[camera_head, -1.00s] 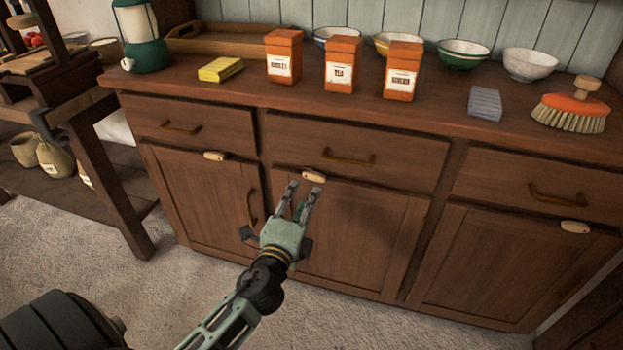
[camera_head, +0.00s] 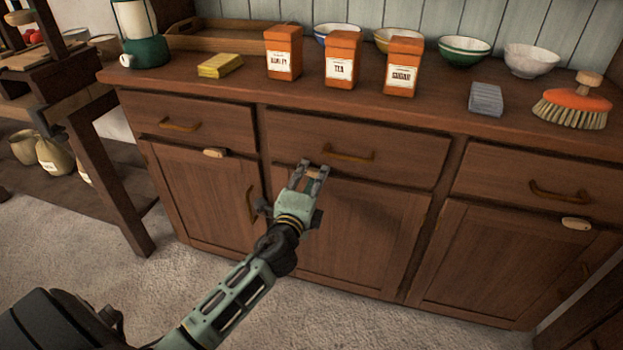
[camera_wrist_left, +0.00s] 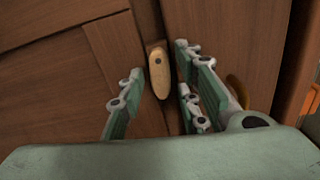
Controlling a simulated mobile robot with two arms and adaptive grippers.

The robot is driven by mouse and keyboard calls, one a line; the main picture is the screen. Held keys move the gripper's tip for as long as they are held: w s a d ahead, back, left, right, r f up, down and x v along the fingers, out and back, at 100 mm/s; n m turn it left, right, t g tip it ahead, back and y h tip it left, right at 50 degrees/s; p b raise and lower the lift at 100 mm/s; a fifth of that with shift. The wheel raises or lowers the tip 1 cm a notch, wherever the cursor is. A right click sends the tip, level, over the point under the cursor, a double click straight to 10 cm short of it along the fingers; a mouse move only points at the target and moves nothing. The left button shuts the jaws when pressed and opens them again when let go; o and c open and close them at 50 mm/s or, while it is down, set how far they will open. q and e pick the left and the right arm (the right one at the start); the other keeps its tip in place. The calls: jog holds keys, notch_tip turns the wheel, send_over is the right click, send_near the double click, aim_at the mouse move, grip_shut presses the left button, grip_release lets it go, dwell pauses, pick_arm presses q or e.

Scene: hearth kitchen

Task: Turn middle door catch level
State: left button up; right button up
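The middle door catch (camera_head: 313,174) is a small pale wooden tab at the top of the middle cupboard door (camera_head: 365,225), just under the middle drawer. It is partly hidden by my fingers in the head view. In the left wrist view the catch (camera_wrist_left: 158,74) is a long rounded tab with a dark pivot dot, running up and down that tilted picture. My left gripper (camera_head: 314,166) is open, with one finger on each side of the catch. In the wrist view, gaps show between the catch and both fingers (camera_wrist_left: 159,60). My right gripper is not in view.
The left catch (camera_head: 215,153) and right catch (camera_head: 576,224) sit above their doors. The middle drawer handle (camera_head: 348,155) is close above my fingers. Orange canisters (camera_head: 341,60), bowls, a yellow block (camera_head: 220,65), a grey block (camera_head: 486,99) and a brush (camera_head: 572,105) stand on the counter.

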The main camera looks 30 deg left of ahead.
pick_arm(q)
grip_shut()
jog(key=shift+r+n, duration=0.1)
jog(key=shift+n, duration=0.6)
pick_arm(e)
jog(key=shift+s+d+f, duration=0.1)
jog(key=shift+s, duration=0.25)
pick_arm(q)
jog(key=shift+o, duration=1.3)
grip_release()
jog(key=v, duration=1.2)
